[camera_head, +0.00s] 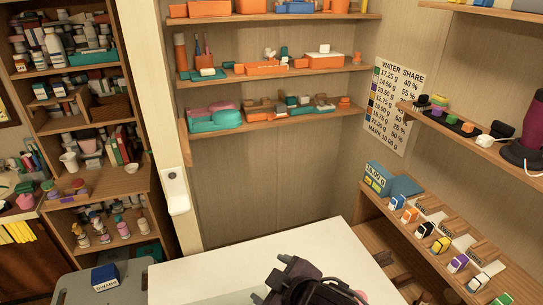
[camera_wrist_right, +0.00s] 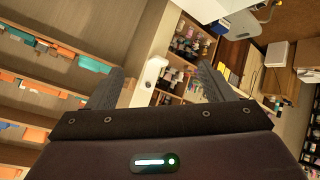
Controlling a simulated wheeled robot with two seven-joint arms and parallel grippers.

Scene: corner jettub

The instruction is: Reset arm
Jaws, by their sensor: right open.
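My right gripper (camera_head: 273,279) is at the bottom centre of the head view, above a white surface (camera_head: 205,272). In the right wrist view my right gripper (camera_wrist_right: 158,86) shows two dark fingers spread well apart, with nothing between them. The view between the fingers looks past them to a white wall fixture and distant shelves. My left gripper is in neither view.
A bookcase (camera_head: 93,186) of bottles and boxes stands at left. Wall shelves (camera_head: 278,118) hold orange and teal containers. A right-hand ledge (camera_head: 412,233) carries several small coloured blocks. A blue box (camera_head: 105,277) sits on a grey surface at lower left.

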